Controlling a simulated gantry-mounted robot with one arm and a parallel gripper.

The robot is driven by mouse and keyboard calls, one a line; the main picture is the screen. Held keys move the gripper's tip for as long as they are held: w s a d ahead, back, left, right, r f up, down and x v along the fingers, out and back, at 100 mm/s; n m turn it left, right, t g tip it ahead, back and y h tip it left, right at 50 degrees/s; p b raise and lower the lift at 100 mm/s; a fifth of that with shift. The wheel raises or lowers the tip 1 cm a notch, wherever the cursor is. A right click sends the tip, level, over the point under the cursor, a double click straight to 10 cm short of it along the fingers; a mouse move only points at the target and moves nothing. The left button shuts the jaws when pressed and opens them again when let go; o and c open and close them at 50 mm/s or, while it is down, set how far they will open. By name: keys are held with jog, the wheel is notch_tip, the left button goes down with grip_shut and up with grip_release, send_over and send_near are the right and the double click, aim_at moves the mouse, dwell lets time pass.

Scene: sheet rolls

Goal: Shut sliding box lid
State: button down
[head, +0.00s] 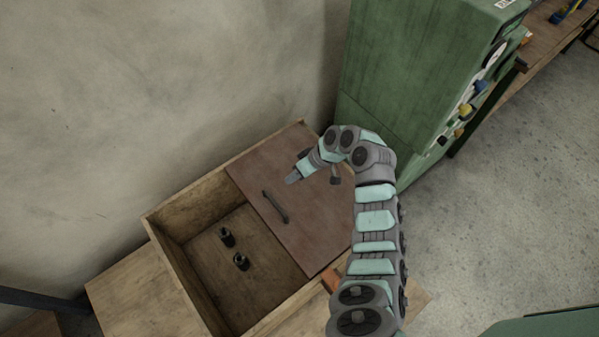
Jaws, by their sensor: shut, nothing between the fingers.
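The wooden box (160,222) stands on a wooden table near the wall. Its brown sliding lid (310,222) covers the right part of the box, and the left part is open. A dark bar handle (274,206) sits near the lid's left edge. Two small dark objects (227,237) lie on the box floor in the open part. My gripper (292,179) is shut and empty. It is above the lid, to the upper right of the handle and apart from it in the picture. My arm hides the lid's right side.
A green machine cabinet (420,80) with knobs and gauges stands right behind the box. The plaster wall (120,90) is close at the back left. Bare table (125,290) shows at the box's left, and concrete floor (490,210) at the right.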

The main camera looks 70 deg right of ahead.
aim_at(279, 199)
jog(key=x, duration=0.4)
jog(key=shift+a, duration=0.2)
jog(key=shift+w+a+f, duration=0.25)
jog(key=shift+w+a, duration=0.5)
jog(key=shift+a, duration=0.35)
jog(key=shift+w+a, duration=0.2)
jog(key=shift+a, duration=0.05)
